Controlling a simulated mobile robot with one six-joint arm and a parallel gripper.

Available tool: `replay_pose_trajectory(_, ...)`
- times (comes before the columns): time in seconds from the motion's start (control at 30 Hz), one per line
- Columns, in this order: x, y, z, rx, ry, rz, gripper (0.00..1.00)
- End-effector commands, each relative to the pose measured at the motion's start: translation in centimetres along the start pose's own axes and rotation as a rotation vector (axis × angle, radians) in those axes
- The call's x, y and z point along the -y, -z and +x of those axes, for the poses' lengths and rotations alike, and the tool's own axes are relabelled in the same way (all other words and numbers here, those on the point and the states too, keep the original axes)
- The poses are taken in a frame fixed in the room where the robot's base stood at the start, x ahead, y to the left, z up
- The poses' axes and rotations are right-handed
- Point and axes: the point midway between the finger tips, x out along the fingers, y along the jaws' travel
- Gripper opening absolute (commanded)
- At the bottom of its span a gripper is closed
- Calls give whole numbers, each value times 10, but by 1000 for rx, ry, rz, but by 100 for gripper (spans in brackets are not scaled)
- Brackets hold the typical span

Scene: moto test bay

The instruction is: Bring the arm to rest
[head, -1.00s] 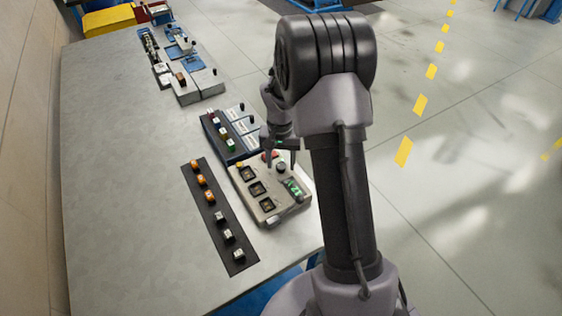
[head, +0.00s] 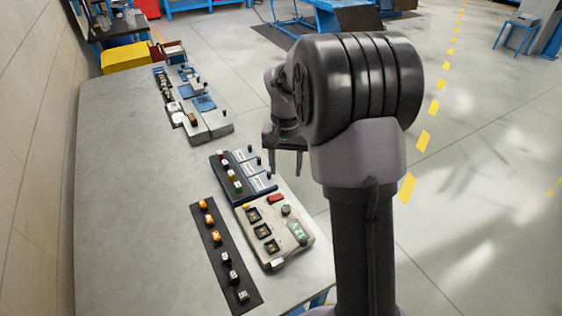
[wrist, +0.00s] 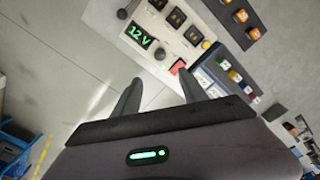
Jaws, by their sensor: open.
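My gripper (head: 286,165) is open and empty. In the head view it hangs at the right edge of the table, beside the blue-grey switch panel and apart from it. In the wrist view my gripper (wrist: 160,90) shows two spread fingers with nothing between them. Beyond the fingers is the beige control box (wrist: 165,35), with a green "12 V" display, a red switch and a dark knob. The same beige box (head: 285,222) stands near the table's right edge in the head view.
The grey table (head: 130,190) also carries the blue-grey switch panel (head: 228,176), a dark strip (head: 229,262) with orange and white blocks, and several devices (head: 207,124) farther back. A yellow bin (head: 126,57) stands beyond. The table's left side is clear, and open floor lies to the right.

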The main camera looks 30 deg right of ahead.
Motion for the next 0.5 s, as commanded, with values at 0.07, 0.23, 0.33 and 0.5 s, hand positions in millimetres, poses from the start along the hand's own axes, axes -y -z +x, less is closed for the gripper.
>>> replay_pose_trajectory(0.07, 0, 0, 0, 0, 0, 0, 50)
replay_pose_trajectory(0.23, 8, -20, -19, -39, 30, -20, 50)
replay_pose_trajectory(0.33, 22, -77, -54, -121, 106, -64, 50)
replay_pose_trajectory(0.5, 23, -201, -75, -268, 268, -154, 50)
